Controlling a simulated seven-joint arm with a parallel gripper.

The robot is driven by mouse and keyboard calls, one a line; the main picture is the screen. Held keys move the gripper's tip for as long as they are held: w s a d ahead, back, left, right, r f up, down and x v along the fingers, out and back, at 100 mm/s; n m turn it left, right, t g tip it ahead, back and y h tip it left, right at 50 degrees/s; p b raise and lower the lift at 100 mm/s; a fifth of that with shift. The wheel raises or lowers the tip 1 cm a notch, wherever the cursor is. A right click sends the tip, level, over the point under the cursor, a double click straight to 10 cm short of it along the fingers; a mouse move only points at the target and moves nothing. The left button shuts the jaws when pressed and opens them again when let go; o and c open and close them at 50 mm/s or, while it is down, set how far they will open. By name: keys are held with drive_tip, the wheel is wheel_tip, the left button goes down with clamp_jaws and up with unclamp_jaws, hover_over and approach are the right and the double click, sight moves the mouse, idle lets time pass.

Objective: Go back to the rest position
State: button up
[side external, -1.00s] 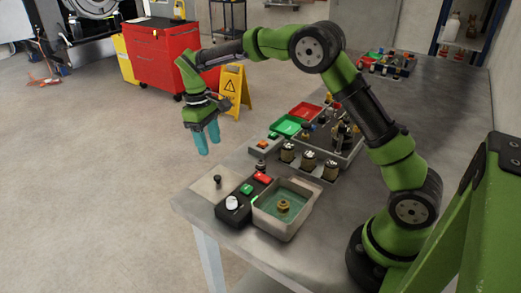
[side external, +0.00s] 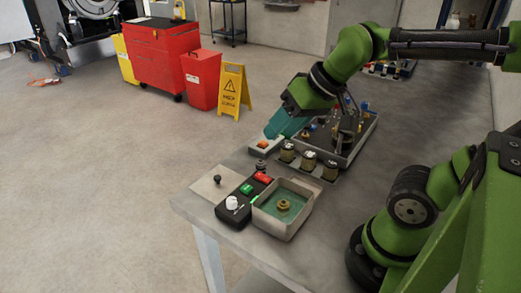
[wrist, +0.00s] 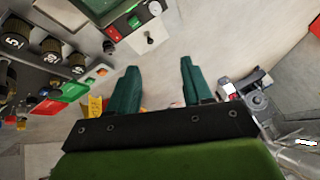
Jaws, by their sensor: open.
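My gripper (side external: 282,124) is above the far left part of the workbench (side external: 385,165) in the side view, with its teal fingers slanting down and to the left. In the wrist view my gripper (wrist: 159,76) has its two fingers well apart with nothing between them. In the side view the fingers overlap the area of a small grey box with an orange button (side external: 262,144); I cannot tell the height between them. My gripper's body hides part of the bench behind it.
A grey tray of engine parts (side external: 342,160), several dark cylinders (side external: 309,160), a black control box (side external: 231,205) and a grey bin with a brass part (side external: 272,228) stand on the bench.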

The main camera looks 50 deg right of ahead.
drive_tip(key=shift+s+f+m+t, duration=0.2)
drive_tip(key=shift+s+f, duration=0.1)
drive_tip(key=shift+s, duration=0.25)
drive_tip(key=shift+s+f+m+t, duration=0.1)
drive_tip(key=shift+s+f+t, duration=0.15)
drive_tip(key=shift+s, duration=0.25)
